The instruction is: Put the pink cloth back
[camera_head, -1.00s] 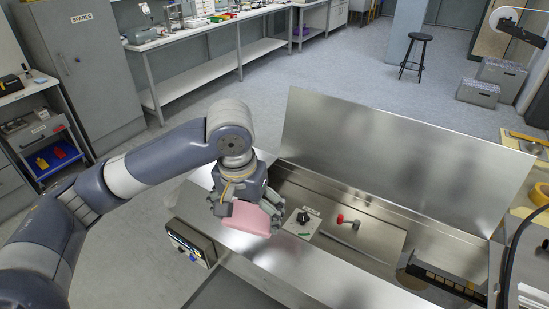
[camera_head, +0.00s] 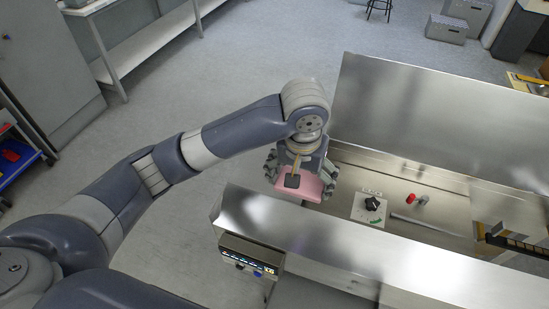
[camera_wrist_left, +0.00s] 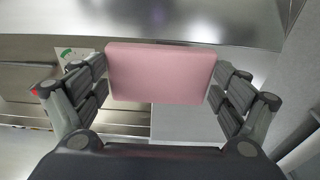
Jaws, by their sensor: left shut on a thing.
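The pink cloth (camera_head: 306,190) is a folded, block-like pad. My left gripper (camera_head: 300,181) is shut on it, holding it over the left end of the open metal machine trough. In the left wrist view the pink cloth (camera_wrist_left: 160,73) sits between the two fingers of my left gripper (camera_wrist_left: 160,88). The fingers grip it at its left and right sides. Whether the cloth touches the metal below cannot be told. My right gripper is not in view.
The machine's raised steel lid (camera_head: 430,120) stands behind the trough. In the trough are a plate with a black knob (camera_head: 372,204) and a red-ended part (camera_head: 410,198). A control panel (camera_head: 250,255) hangs on the front. A steel front wall (camera_head: 330,240) runs rightward.

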